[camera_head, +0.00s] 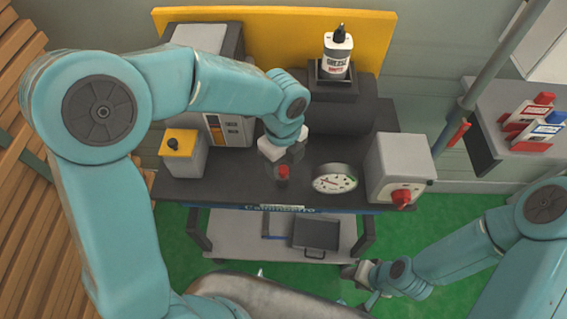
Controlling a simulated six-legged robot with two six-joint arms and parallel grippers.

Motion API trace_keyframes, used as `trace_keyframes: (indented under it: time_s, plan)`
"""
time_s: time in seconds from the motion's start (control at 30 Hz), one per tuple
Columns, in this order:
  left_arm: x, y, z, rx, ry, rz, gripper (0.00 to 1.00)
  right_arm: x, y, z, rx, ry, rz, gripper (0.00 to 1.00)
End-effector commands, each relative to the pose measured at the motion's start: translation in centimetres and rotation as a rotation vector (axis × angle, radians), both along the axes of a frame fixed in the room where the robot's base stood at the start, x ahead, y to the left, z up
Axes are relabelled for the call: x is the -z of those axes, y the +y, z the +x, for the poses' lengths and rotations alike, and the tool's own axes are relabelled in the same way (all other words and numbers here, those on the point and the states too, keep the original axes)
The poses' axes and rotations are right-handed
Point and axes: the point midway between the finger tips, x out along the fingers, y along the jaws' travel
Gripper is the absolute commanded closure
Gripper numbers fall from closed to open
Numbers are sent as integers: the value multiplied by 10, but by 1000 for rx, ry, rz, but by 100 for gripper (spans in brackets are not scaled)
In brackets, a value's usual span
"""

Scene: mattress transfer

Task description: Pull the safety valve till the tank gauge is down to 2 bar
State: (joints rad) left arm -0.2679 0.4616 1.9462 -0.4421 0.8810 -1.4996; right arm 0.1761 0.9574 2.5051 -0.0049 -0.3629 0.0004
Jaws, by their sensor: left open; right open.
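The safety valve seems to be the small red-topped fitting (283,173) near the front edge of the dark bench. The needle is too small to read. My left gripper (284,160) is right above and behind the red-topped fitting, pointing down. It is open; whether its fingers touch the fitting I cannot tell. My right gripper (364,284) is open and empty, low at the right of the cart, well away from the valve.
A grey box with a red knob (402,196) stands right of the gauge. A grease bottle (338,53) stands at the back. A yellow-topped box (181,143) sits at the left. A side shelf (490,128) holds red and blue items.

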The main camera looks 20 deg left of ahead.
Motion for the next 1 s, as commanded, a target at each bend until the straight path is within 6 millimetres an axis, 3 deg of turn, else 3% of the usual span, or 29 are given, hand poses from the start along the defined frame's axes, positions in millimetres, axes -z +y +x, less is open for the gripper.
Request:
trace_keyframes:
  time_s: [0.2, 0.47, 0.5, 0.63, 0.67, 1.0]
  plan:
    - [20, 0, 2, 0, 0, 0, 46, 0, 0, 0, 0, 0, 0, 57]
    - [21, 0, 3, 0, -1, 0, 46, 0, 0, 0, 0, 0, 0, 57]
    - [21, 0, 3, 0, -1, 0, 52, 0, 0, 0, 0, 0, 0, 57]
    - [21, 0, 3, 0, -1, 0, 94, 0, 0, 0, 0, 0, 0, 57]
    - [21, 0, 3, 0, -1, 0, 100, 0, 0, 0, 0, 0, 0, 57]
    - [2, 0, 3, 0, -1, 0, 100, -15, 0, 0, 0, -1, 0, 57]
